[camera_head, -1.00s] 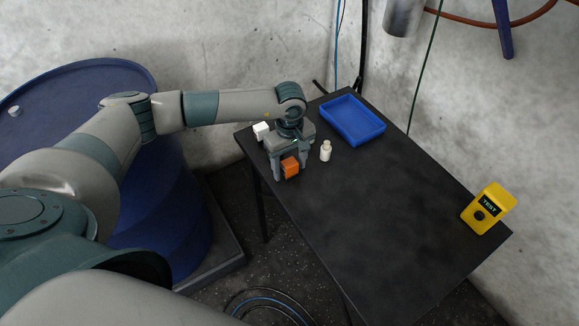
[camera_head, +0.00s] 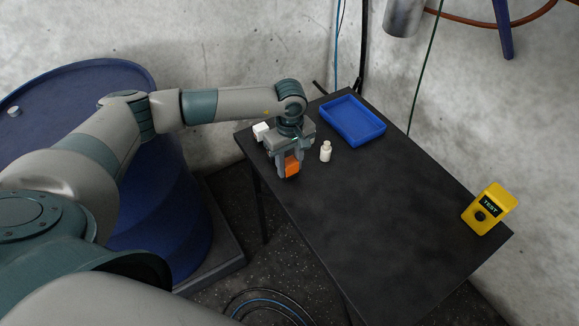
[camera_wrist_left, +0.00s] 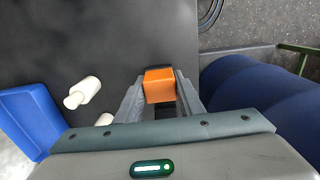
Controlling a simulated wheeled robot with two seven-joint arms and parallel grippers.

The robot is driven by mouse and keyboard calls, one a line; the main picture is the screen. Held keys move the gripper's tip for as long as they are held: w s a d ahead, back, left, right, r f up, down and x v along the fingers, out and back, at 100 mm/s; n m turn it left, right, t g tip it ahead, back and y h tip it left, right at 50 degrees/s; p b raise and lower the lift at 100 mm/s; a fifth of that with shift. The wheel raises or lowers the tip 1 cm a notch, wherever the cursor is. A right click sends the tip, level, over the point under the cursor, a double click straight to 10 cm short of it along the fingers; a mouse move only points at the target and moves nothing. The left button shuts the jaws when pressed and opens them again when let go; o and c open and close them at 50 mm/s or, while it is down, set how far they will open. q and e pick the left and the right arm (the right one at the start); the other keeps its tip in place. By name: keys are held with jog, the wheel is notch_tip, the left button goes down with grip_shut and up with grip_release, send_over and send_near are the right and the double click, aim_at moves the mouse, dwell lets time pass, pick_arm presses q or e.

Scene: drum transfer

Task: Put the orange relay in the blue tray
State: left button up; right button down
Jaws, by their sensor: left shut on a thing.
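The orange relay (camera_head: 292,167) is a small orange block at the left part of the black table. My left gripper (camera_head: 286,170) is shut on it, with a finger on each side. In the left wrist view the relay (camera_wrist_left: 160,86) sits between the two fingertips (camera_wrist_left: 160,90). I cannot tell whether the relay touches the table. The blue tray (camera_head: 356,139) lies empty at the back of the table, to the right of the gripper. It also shows in the left wrist view (camera_wrist_left: 22,118) at the left edge. My right gripper is not in view.
A small white bottle (camera_head: 326,152) stands between gripper and tray. A yellow tester (camera_head: 487,208) is at the table's right corner. The table's middle is clear. A blue drum (camera_head: 170,215) stands left.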

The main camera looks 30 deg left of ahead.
aim_at(290, 161)
pick_arm(q)
jog(key=shift+w+r+b, duration=0.1)
jog(key=shift+r+b, duration=0.2)
jog(key=shift+r, duration=0.05)
notch_tip(290, 161, up, 2)
jog(key=shift+r+b, duration=0.2)
jog(key=shift+b, duration=0.65)
jog(key=s+d+r+b, duration=0.1)
jog(key=d+r+b, duration=0.3)
jog(key=d+r, duration=0.3)
jog(key=d, duration=0.4)
jog(key=shift+d+r+b, duration=0.15)
jog(key=shift+d+b, duration=0.15)
jog(key=shift+b, duration=0.05)
jog(key=shift+s, duration=0.1)
jog(key=s+a+m, duration=0.4)
jog(key=s+m, duration=0.7)
jog(key=m, duration=0.1)
jog(key=shift+w, duration=0.15)
